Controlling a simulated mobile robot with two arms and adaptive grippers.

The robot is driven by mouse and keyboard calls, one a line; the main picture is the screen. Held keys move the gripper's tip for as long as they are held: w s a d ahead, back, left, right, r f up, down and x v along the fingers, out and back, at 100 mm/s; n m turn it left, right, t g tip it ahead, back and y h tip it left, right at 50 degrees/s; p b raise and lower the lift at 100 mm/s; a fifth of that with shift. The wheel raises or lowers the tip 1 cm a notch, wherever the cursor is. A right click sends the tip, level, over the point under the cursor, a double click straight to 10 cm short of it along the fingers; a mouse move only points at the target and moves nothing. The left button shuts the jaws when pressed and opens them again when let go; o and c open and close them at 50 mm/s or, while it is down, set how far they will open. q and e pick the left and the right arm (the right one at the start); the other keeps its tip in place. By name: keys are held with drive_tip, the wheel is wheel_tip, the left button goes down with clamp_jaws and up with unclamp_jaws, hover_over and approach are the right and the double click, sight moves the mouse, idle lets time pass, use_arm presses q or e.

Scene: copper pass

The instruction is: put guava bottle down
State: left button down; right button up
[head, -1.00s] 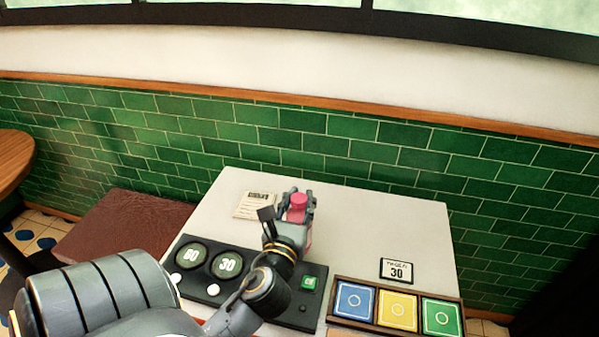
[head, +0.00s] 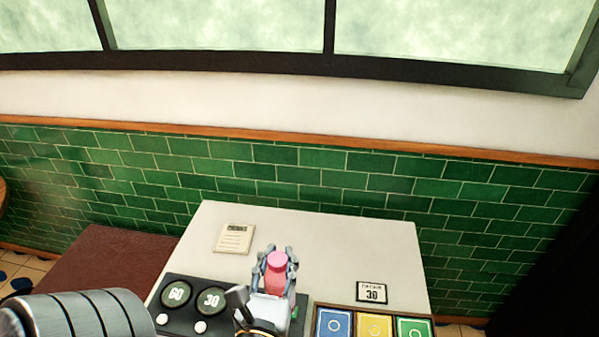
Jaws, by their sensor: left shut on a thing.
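The guava bottle (head: 277,260) is pink with a round cap, and it stands out between the fingers of my left gripper (head: 276,262) in the head view. The gripper is shut on it, over the middle of the white table (head: 330,237), just behind the black panel. The gripper hides the lower part of the bottle, so I cannot tell whether its base touches the table. My right gripper is out of view.
A black panel with dials reading 60 and 30 (head: 210,300) lies at the front left. A paper card (head: 234,238) lies behind it. A small sign reading 30 (head: 372,292) stands behind a tray of blue, yellow and green tiles (head: 374,325). The table's back right is clear.

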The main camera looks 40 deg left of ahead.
use_arm(q)
drive_tip(key=w+d+f+m+t+h, duration=0.2)
drive_tip(key=d+m+h, duration=0.3)
drive_tip(key=d+h, duration=0.3)
drive_tip(key=shift+w+d+f+m, duration=0.3)
drive_tip(key=shift+w+f, duration=0.3)
drive_tip(key=shift+w, duration=0.1)
